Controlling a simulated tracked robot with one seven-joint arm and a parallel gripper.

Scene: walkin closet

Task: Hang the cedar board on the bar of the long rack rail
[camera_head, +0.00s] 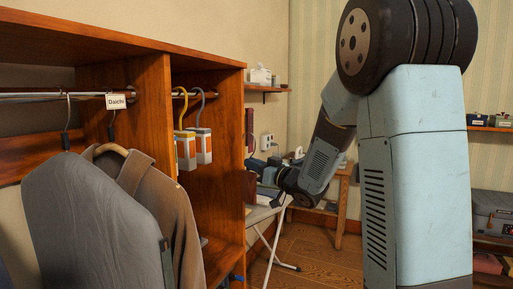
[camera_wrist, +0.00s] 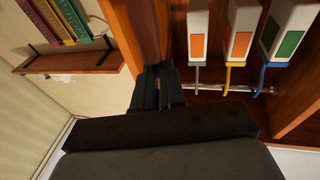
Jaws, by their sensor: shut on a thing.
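My gripper (camera_wrist: 161,88) is shut in front of the right end panel of the wooden closet. A dark red-brown piece beside my gripper in the head view, which looks like the cedar board (camera_head: 249,187), is partly hidden. In the wrist view the fingers and wrist hide most of what they hold. The long rack rail (camera_head: 35,97) runs across the left bay, left of my gripper and apart from it. A grey garment and a brown jacket hang on it, with a tag reading "Daichi".
The right bay has a short rail (camera_wrist: 245,88) with several hooked packs, one with a yellow hook (camera_head: 182,110). A wooden divider (camera_head: 155,110) separates the bays. A wall shelf (camera_head: 265,89) and an ironing board (camera_head: 262,212) stand beyond my gripper.

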